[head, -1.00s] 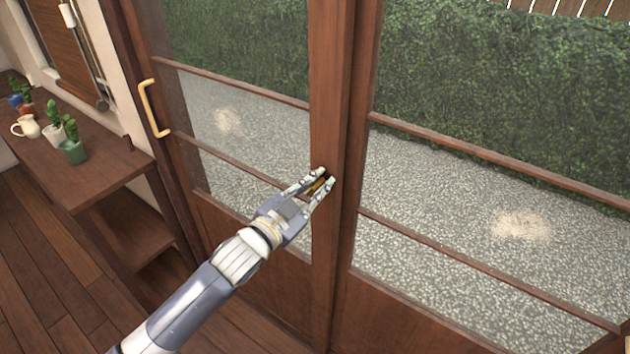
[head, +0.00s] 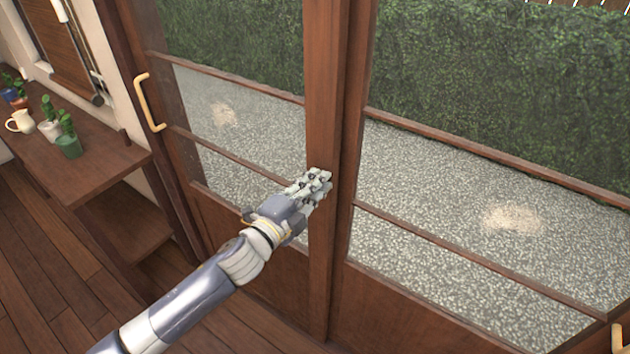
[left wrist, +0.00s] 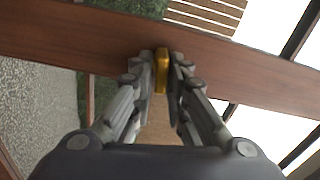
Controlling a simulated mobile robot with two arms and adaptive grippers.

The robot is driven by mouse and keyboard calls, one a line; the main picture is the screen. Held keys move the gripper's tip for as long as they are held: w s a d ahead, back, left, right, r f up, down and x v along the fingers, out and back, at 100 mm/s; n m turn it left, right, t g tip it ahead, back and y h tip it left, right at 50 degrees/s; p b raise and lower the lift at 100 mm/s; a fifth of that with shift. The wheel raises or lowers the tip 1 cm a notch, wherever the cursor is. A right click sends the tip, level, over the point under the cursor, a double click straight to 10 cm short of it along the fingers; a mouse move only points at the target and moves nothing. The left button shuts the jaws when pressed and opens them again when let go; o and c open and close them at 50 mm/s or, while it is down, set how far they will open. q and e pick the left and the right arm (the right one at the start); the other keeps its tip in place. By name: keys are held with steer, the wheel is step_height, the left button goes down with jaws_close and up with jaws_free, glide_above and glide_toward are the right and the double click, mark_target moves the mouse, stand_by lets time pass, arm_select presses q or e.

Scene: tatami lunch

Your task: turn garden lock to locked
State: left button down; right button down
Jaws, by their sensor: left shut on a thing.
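The garden lock (left wrist: 161,70) is a small brass-coloured piece on the wooden stile (head: 324,110) where the sliding doors meet. In the left wrist view it sits between my fingertips, its long side in line with the fingers and across the stile. My left gripper (head: 322,178) is shut on it, and it also shows in the left wrist view (left wrist: 161,72). In the head view the fingers hide the lock. The gripper looks rolled, with one finger in front of the other. My right gripper is not in view.
A pale door handle (head: 149,103) is on the left door. A wooden counter (head: 90,170) at the left bears a cream jug (head: 22,121) and several potted cacti, one in a green pot (head: 69,147). Gravel and a hedge (head: 500,90) lie beyond the glass.

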arm_select(q)
steer(key=shift+f+m, duration=0.1)
steer(key=shift+m, duration=0.8)
steer(key=c, duration=1.7)
jaws_free()
steer(key=v, duration=1.2)
